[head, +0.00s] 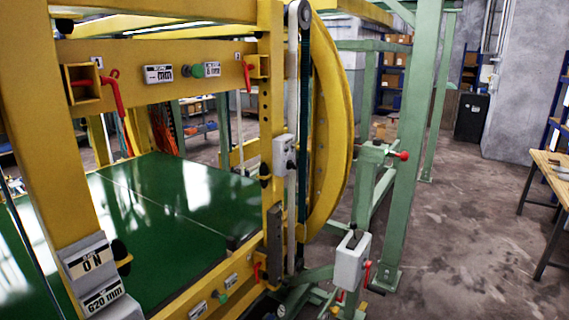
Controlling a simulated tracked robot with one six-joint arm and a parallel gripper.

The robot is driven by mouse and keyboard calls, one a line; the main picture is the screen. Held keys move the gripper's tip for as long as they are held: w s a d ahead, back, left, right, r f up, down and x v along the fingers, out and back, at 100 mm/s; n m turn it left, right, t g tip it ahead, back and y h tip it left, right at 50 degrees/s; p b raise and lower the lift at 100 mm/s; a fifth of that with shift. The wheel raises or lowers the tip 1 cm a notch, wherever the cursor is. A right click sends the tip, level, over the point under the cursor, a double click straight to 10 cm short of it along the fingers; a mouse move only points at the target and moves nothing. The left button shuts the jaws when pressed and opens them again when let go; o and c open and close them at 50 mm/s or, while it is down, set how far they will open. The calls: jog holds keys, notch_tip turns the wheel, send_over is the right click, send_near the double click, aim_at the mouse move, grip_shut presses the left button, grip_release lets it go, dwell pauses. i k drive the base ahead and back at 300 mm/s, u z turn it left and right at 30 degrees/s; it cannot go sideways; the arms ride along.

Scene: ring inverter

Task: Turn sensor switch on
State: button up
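No part is readably marked as the sensor switch, so I cannot tell which one it is. A light grey box with a small dark lever on top (352,258) is mounted low on the green frame, right of centre. Another grey box with a dark knob (282,152) sits on the yellow upright beside the curved ring. The lever position is too small to read. My gripper is not in view.
The yellow ring frame (335,110) and green posts (418,150) fill the middle. A green conveyor bed (150,215) lies at left. A wooden table (555,170) stands at right. The floor between is clear.

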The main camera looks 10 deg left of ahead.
aim_at(290, 165)
jog(key=u, duration=0.35)
jog(key=i, duration=0.6)
jog(key=u, duration=0.95)
jog(key=i, duration=0.65)
jog(key=u, duration=0.4)
